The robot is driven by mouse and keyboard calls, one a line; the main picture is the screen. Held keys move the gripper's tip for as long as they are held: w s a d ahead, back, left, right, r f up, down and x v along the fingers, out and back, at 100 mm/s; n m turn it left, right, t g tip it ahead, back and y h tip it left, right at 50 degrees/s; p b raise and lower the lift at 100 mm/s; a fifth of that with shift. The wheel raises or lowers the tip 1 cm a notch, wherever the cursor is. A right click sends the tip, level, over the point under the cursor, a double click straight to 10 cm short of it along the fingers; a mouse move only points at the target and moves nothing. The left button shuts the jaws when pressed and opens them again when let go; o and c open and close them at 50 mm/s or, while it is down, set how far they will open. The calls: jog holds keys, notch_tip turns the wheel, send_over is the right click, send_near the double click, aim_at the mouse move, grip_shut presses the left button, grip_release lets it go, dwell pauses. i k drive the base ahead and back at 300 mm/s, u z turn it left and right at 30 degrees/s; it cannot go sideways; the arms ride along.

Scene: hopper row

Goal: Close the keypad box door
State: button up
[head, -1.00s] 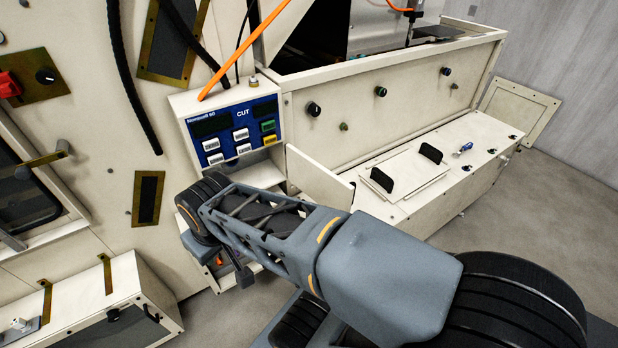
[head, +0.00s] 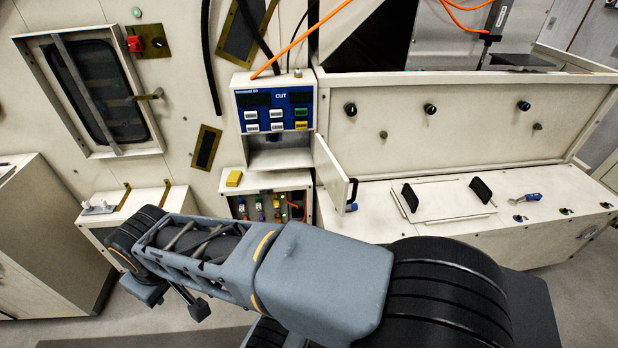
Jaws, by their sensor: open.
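The keypad box (head: 275,116) is a white box on the machine's front, with a blue panel, a CUT label and several buttons. Below the panel is an open recess (head: 280,157). A white door (head: 335,172) with a black handle (head: 352,195) stands swung out at the lower right of the box, its hinge edge close to the box's right side. My grey arm crosses the lower part of the head view, below and left of the door and apart from it in the picture. I cannot make out my gripper's fingers.
An open compartment (head: 270,205) with coloured parts lies under the keypad box, with a yellow block (head: 234,178) at its upper left. A low white cabinet (head: 520,230) with black handles extends right of the door. An orange cable (head: 300,48) hangs above.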

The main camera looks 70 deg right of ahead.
aim_at(336, 183)
jog(key=u, duration=0.5)
jog(key=k, duration=1.8)
jog(key=z, duration=0.95)
jog(key=k, duration=0.6)
jog(key=u, duration=0.05)
jog(key=i, duration=1.2)
jog(key=z, duration=0.6)
